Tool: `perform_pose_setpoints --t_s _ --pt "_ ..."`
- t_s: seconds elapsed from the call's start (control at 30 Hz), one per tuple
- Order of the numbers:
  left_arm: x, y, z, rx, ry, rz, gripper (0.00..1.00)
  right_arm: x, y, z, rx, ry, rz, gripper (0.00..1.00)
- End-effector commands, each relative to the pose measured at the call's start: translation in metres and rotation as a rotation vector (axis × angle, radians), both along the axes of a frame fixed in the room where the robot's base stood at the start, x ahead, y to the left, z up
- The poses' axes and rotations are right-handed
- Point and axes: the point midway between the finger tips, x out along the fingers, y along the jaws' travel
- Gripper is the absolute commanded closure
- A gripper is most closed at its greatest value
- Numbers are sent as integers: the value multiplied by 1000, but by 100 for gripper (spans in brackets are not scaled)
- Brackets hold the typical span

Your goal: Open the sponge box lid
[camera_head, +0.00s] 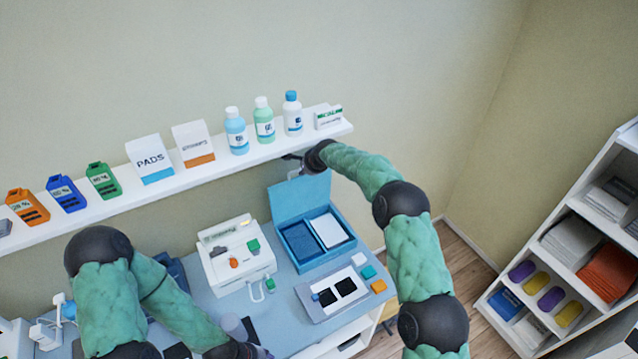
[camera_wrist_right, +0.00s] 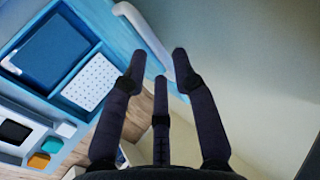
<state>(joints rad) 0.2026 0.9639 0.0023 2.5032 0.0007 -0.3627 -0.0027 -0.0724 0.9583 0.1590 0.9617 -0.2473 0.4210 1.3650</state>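The blue sponge box (camera_head: 318,258) stands on the table, with its lid (camera_head: 300,196) raised at its back edge. Inside are a dark blue compartment and a white dotted pad; the box also shows in the right wrist view (camera_wrist_right: 92,52). My right gripper (camera_head: 294,160) is at the top edge of the raised lid. In the right wrist view its fingers (camera_wrist_right: 160,72) are spread apart beside the pale lid edge (camera_wrist_right: 143,32), with nothing clearly held; contact cannot be told. My left gripper (camera_head: 250,350) is low at the front of the table, partly cut off, its fingers unclear.
A white device (camera_head: 236,254) stands left of the box. A tray with black pads (camera_head: 336,292) lies in front. A wall shelf (camera_head: 205,171) with bottles and boxes runs close to my right gripper. A shelving unit (camera_head: 560,262) stands at the right.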

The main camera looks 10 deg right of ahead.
Motion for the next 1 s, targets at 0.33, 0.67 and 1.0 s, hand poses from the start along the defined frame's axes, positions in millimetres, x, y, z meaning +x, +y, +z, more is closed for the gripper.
perform_pose_setpoints --t_s 0.33,0.67,1.0 --pt "0 0 0 0 0 0 60 -34 -14 16 0 -3 -2 72" --pt "0 0 0 0 0 0 60 -76 -28 15 1 -3 -1 72" --pt "0 0 0 0 0 0 60 -113 -41 14 1 -2 -1 72"
